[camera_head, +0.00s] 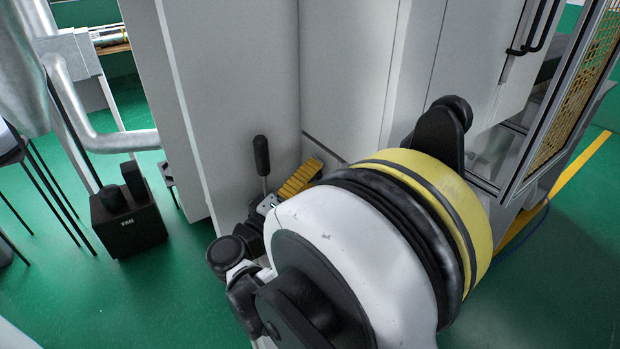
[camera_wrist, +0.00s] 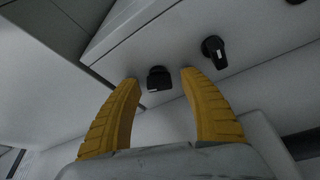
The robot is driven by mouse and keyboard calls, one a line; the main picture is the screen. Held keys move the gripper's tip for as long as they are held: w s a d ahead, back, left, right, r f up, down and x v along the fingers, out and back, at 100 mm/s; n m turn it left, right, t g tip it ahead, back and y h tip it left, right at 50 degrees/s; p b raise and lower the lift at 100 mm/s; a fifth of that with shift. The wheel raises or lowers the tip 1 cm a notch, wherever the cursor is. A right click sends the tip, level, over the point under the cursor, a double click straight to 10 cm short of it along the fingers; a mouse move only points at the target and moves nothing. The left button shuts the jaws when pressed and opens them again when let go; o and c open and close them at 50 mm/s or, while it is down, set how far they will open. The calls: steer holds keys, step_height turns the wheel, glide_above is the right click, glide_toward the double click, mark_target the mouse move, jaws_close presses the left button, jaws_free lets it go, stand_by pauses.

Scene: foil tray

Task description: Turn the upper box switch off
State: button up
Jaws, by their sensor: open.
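In the wrist view, a pale grey box (camera_wrist: 150,45) carries dark rotary switches. One black switch (camera_wrist: 159,80) lies between my gripper's yellow fingertips (camera_wrist: 160,76). A second black switch (camera_wrist: 214,51) is to its right, outside the right finger, and part of another dark one (camera_wrist: 295,2) shows at the top edge. I cannot tell which is the upper switch, or whether the fingers touch the one between them. My gripper is open. In the head view, one of its yellow fingers (camera_head: 300,178) shows beside the grey cabinet, and my arm hides the switches.
A tall grey cabinet (camera_head: 235,80) stands close around the gripper. A black lever (camera_head: 261,155) on a metal stem shows left of the gripper. A black box (camera_head: 128,218) stands on the green floor at left. A framed mesh door (camera_head: 585,85) is at right.

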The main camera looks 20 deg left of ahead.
steer(key=shift+w, duration=0.1)
jaws_close()
steer(key=n+p, duration=0.1)
steer(key=n, duration=0.1)
steer(key=shift+r+n+g+y, duration=0.15)
steer(key=shift+n+g+y, duration=0.15)
steer(key=shift+g, duration=0.1)
steer(key=shift+n+g+p, duration=0.3)
steer(key=shift+n+p, duration=0.1)
steer(key=shift+n, duration=0.6)
jaws_free()
steer(key=shift+f, duration=0.2)
